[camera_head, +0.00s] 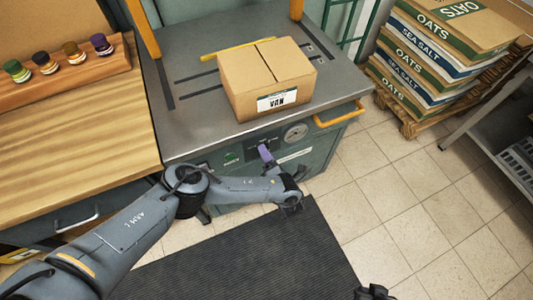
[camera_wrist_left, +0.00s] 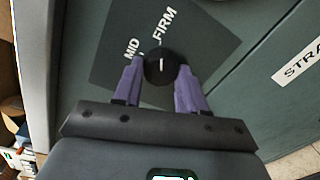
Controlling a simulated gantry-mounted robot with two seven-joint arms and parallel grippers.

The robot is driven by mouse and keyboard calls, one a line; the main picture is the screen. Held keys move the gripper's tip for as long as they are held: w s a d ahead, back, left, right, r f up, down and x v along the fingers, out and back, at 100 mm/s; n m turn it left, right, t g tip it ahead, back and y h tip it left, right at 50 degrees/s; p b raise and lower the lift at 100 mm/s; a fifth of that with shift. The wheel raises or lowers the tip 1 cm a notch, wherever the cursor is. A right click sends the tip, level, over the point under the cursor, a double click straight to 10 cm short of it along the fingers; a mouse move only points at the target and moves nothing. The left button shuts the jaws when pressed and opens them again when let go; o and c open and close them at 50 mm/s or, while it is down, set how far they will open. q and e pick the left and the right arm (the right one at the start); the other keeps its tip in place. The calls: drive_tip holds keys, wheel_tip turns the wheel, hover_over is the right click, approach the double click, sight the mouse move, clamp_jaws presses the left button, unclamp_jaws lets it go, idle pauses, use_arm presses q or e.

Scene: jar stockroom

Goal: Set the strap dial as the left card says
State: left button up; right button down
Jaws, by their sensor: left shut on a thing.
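The strap dial is a round black knob (camera_wrist_left: 161,68) with a white line on a dark plate (camera_wrist_left: 105,65). The words MID and FIRM are readable beside it; other marks are hidden by my gripper. The white line runs nearly upright in the left wrist view, toward the FIRM side. My left gripper (camera_wrist_left: 161,73) is shut on the knob, one purple finger on each side. In the head view my left gripper (camera_head: 265,152) is at the front panel of the grey machine (camera_head: 210,115). The left card is not seen. A dark part of mine shows at the bottom edge, perhaps the right gripper.
A carton (camera_head: 265,80) labelled VAN sits on the machine top. A round gauge (camera_head: 296,132) and an orange handle (camera_head: 340,115) are right of the dial. Left is a wooden bench (camera_head: 75,130) with a jar rack (camera_head: 70,85). Stacked sacks (camera_head: 440,50) stand at right.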

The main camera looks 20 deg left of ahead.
idle(0.3)
use_arm(q)
drive_tip(key=o, duration=1)
drive_tip(key=shift+o, duration=0.2)
drive_tip(key=p+v, duration=0.4)
drive_tip(key=v, duration=0.7)
drive_tip(key=shift+p, duration=0.3)
